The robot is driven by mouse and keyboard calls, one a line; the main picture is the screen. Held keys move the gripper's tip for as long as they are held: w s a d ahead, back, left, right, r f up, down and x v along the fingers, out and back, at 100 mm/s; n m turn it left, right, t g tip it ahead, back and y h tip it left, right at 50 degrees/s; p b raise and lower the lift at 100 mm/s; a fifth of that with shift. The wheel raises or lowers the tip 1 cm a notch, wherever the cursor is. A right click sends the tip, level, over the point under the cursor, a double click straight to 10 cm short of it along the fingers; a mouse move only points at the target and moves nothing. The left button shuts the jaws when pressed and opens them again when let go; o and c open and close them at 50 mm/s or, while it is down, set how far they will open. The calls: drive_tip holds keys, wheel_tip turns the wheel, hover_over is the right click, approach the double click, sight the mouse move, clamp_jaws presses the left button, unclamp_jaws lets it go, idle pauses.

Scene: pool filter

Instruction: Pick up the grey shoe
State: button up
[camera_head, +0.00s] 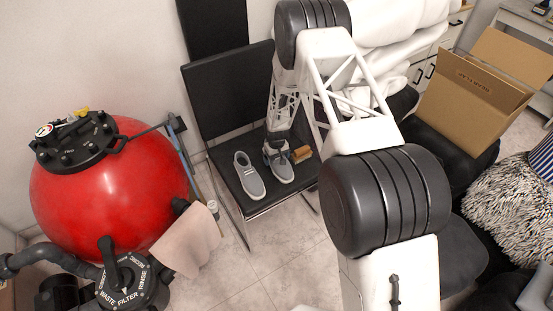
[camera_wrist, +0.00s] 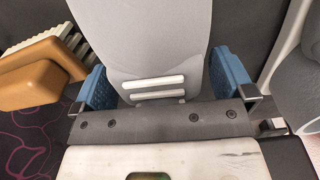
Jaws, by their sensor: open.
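Two grey shoes with pale soles lie side by side on the black chair seat in the head view: the left shoe (camera_head: 249,176) and the right shoe (camera_head: 284,171). My gripper (camera_head: 278,146) is over the heel end of the right shoe and hides part of it. In the wrist view, my open gripper (camera_wrist: 163,82) has its blue fingers on either side of a light grey surface (camera_wrist: 150,35), likely the right shoe. Contact with the fingers cannot be told. Part of another grey shoe (camera_wrist: 301,85) shows at the right edge.
A brush with a wooden handle (camera_head: 301,154) lies close beside the right shoe; it also shows in the wrist view (camera_wrist: 38,75). The black chair (camera_head: 232,95) stands near a red pool filter (camera_head: 105,185). A cardboard box (camera_head: 475,95) is at the right.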

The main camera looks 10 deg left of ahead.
drive_tip(key=shift+c, duration=0.5)
drive_tip(key=c, duration=0.8)
drive_tip(key=shift+c, duration=0.2)
drive_tip(key=shift+r, duration=0.1)
drive_tip(key=shift+r, duration=1.05)
drive_tip(key=shift+s+d+r, duration=0.1)
drive_tip(key=shift+s+r, duration=0.1)
drive_tip(key=shift+r, duration=0.5)
approach(285, 175)
drive_tip(key=s+f, duration=0.3)
drive_tip(key=s+d+f, duration=0.1)
drive_tip(key=s, duration=0.1)
drive_tip(key=shift+s+f, duration=0.25)
drive_tip(key=shift+f, duration=0.15)
drive_tip(key=shift+w, duration=0.1)
